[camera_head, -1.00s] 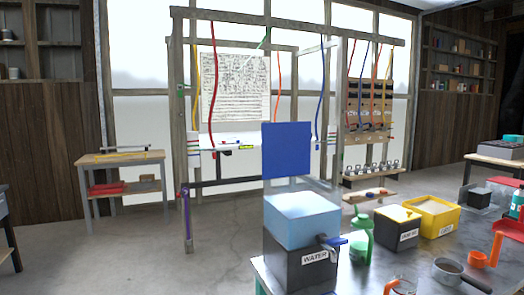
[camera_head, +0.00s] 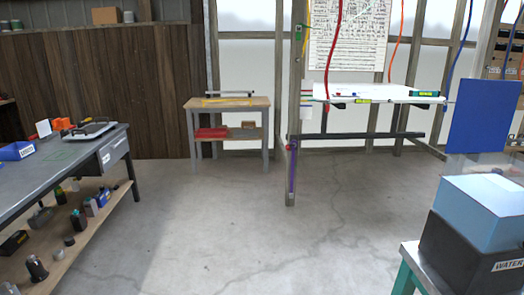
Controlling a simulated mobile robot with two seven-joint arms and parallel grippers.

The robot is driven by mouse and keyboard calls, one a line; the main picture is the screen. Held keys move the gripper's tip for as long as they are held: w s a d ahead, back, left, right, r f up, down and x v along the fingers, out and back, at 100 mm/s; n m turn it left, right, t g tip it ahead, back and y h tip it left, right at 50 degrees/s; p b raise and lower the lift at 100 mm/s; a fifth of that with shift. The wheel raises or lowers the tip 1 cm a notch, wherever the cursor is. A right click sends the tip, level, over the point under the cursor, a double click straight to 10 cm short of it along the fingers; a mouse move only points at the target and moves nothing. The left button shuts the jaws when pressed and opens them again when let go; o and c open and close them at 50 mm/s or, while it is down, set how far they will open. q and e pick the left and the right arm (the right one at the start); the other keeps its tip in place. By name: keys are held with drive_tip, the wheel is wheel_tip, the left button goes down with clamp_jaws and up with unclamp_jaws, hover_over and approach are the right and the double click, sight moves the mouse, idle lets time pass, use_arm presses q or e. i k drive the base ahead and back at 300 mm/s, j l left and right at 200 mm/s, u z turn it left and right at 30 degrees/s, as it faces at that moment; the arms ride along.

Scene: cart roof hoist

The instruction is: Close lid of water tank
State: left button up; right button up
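The water tank (camera_head: 468,258) stands at the right edge of the head view on a table corner. It has a black lower box with a white WATER label and a light blue upper part (camera_head: 485,205). A flat blue panel (camera_head: 487,118), which looks like its lid, stands upright above the back of the tank, so the tank appears open. The tank's right side is cut off by the picture edge. Neither of my grippers is in view.
A dark workbench (camera_head: 75,150) with a loaded lower shelf stands at the left. A small wooden table (camera_head: 230,105) stands at the back. A wooden frame (camera_head: 297,90) with hanging cords and a white shelf (camera_head: 370,92) is behind the tank. The middle floor is clear.

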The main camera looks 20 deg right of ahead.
sight(484, 110)
drive_tip(key=i+z, duration=0.3)
drive_tip(key=i, duration=0.2)
drive_tip(key=i+z, duration=0.35)
drive_tip(key=i, duration=0.15)
drive_tip(key=i+j+z, duration=0.1)
drive_tip(key=i+z, duration=0.35)
drive_tip(key=i+j+z, duration=0.2)
drive_tip(key=z, duration=0.25)
drive_tip(key=i+j+z, duration=0.1)
drive_tip(key=i+z, duration=0.15)
drive_tip(key=z, duration=0.25)
drive_tip(key=i+j+z, duration=0.15)
drive_tip(key=z, duration=0.35)
drive_tip(key=i+j+z, duration=0.2)
drive_tip(key=z, duration=0.3)
drive_tip(key=i+j+z, duration=0.15)
drive_tip(key=j+z, duration=0.3)
drive_tip(key=i+j+z, duration=0.1)
drive_tip(key=z, duration=0.15)
drive_tip(key=i+j+z, duration=0.1)
drive_tip(key=j+z, duration=0.15)
